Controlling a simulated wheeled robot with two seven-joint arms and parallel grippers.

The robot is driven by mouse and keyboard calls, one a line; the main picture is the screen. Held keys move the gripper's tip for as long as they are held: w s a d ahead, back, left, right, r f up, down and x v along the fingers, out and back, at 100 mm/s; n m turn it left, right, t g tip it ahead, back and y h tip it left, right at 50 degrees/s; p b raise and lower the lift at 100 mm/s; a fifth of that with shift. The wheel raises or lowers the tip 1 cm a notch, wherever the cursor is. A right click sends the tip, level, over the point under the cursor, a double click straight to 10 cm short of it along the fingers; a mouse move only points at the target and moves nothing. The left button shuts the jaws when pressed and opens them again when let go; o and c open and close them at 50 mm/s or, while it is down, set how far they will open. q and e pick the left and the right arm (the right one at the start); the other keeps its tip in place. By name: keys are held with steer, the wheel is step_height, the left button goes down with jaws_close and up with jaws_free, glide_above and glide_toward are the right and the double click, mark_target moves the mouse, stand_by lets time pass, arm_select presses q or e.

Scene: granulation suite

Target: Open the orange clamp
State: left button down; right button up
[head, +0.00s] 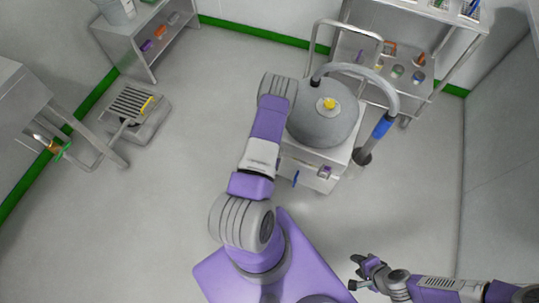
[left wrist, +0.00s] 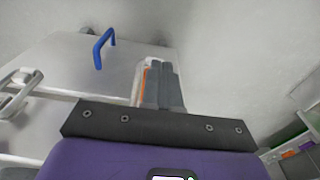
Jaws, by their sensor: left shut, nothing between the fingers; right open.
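A narrow orange piece (left wrist: 147,80), probably part of the orange clamp, shows beside the left fingers in the left wrist view. Most of it is hidden behind them, so I cannot tell whether they touch it or whether the clamp is open. My left gripper (left wrist: 165,88) is shut with nothing between its fingers. In the head view my left arm reaches to the left side of the grey domed machine (head: 318,122), and its gripper is hidden. My right gripper (head: 357,271) is open and empty over the floor at the lower right.
A blue handle (left wrist: 104,48) stands on the pale surface left of my left fingers. A hose with a blue sleeve (head: 381,127) arches over the machine's right side. A shelf rack (head: 440,68) stands behind it.

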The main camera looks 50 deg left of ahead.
arm_select(q)
steer(key=shift+r, duration=0.1)
stand_by(0.3)
steer(key=s+d+r+p, duration=0.5)
steer(key=s+r, duration=0.2)
steer(key=s, duration=0.2)
steer(key=shift+s+d+r+p, duration=0.15)
steer(key=shift+s+r+p, duration=0.1)
steer(key=shift+r+p, duration=0.15)
steer(key=w+d+r+m+h, duration=0.1)
steer(key=w+d+r, duration=0.2)
steer(key=d, duration=0.5)
steer(key=w+d+r+m+h, duration=0.1)
steer(key=w+d+r+h, duration=0.1)
steer(key=d+r, duration=0.3)
steer(key=w+d+r+m+h, duration=0.1)
steer(key=w+d+r, duration=0.3)
steer(key=d, duration=0.8)
steer(key=shift+d+h, duration=0.2)
steer(key=shift+h, duration=0.1)
steer(key=c, duration=1.8)
jaws_free()
